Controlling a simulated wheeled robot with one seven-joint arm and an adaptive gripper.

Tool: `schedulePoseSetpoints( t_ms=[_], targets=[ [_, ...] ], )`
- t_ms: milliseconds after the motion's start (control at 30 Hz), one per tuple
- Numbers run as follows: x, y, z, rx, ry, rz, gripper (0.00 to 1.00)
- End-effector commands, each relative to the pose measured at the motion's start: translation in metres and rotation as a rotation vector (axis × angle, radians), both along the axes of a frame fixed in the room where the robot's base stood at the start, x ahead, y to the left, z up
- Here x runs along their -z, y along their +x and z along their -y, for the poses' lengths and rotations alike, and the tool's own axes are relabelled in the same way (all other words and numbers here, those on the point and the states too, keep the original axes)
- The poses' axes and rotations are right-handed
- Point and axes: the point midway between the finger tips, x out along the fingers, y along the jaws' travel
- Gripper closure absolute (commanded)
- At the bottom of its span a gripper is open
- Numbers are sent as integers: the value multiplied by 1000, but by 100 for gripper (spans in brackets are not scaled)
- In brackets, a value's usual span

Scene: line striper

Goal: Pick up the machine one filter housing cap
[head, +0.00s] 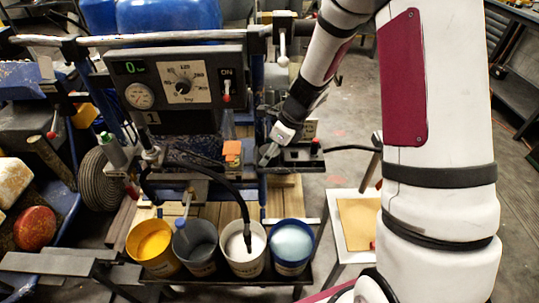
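Machine one, a paint striper with a grey control panel (178,84) marked "1", stands left of centre in the head view. I cannot single out its filter housing cap with certainty.
Several paint buckets, with a yellow one (153,247) at left and a light-blue one (291,246) at right, stand on a low rack below the machine. A black hose (243,205) dips into the white paint bucket (244,262). A small table (338,207) stands right.

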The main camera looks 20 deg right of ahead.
Motion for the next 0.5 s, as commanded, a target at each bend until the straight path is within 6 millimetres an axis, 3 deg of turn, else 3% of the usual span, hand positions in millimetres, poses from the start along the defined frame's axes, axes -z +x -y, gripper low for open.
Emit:
schedulePoseSetpoints(
  t_ms=[267, 300, 433, 500],
  targets=[
    [4, 2, -1, 0, -1, 2, 45],
    [4, 1, -1, 0, -1, 2, 48],
    [4, 1, -1, 0, -1, 2, 75],
    [4, 1, -1, 0, -1, 2, 75]
  ],
)
